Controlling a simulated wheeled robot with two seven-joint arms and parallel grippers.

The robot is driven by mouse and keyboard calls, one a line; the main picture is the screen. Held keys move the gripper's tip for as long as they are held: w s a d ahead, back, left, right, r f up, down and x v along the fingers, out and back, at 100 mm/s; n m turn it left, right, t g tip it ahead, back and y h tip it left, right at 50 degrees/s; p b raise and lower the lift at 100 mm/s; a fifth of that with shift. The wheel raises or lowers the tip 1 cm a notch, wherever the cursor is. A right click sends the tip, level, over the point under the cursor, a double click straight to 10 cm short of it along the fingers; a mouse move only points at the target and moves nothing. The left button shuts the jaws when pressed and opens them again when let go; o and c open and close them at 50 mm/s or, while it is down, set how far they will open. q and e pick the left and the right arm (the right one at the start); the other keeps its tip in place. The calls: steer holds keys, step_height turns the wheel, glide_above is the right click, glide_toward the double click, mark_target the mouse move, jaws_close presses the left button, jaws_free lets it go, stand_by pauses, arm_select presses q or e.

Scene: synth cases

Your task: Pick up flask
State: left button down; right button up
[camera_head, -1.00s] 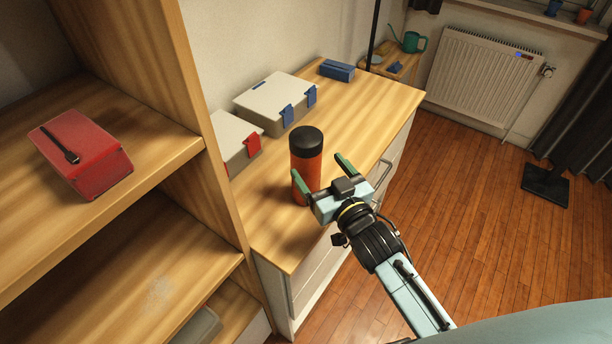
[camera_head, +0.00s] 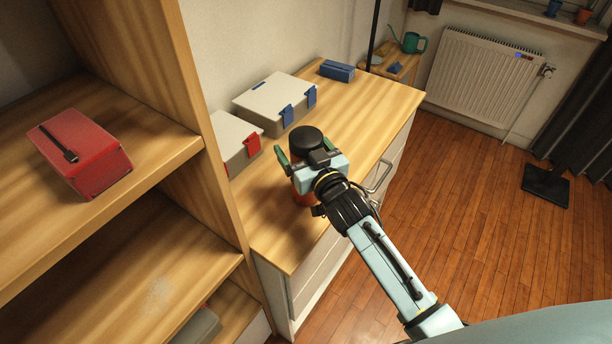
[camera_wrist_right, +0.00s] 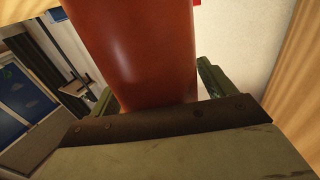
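The flask (camera_head: 306,141) is an orange-red cylinder with a black cap, standing upright on the wooden dresser top. My right gripper (camera_head: 303,148) is open, with one green-tipped finger on each side of the flask. The gripper body and wrist hide much of the flask's body in the head view. In the right wrist view the orange flask body (camera_wrist_right: 140,50) fills the space between the two fingers, close in front of the palm. Whether either finger touches it is hard to tell. My left gripper is not in view.
Behind the flask stand a grey case with red latches (camera_head: 236,140) and one with blue latches (camera_head: 275,102). A small blue box (camera_head: 337,70) lies farther back. A shelf unit (camera_head: 185,90) with a red box (camera_head: 82,155) rises at left. The dresser top's right part is clear.

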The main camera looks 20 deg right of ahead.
steer(key=c, duration=1.5)
steer(key=shift+o, duration=0.2)
steer(key=shift+r, duration=0.15)
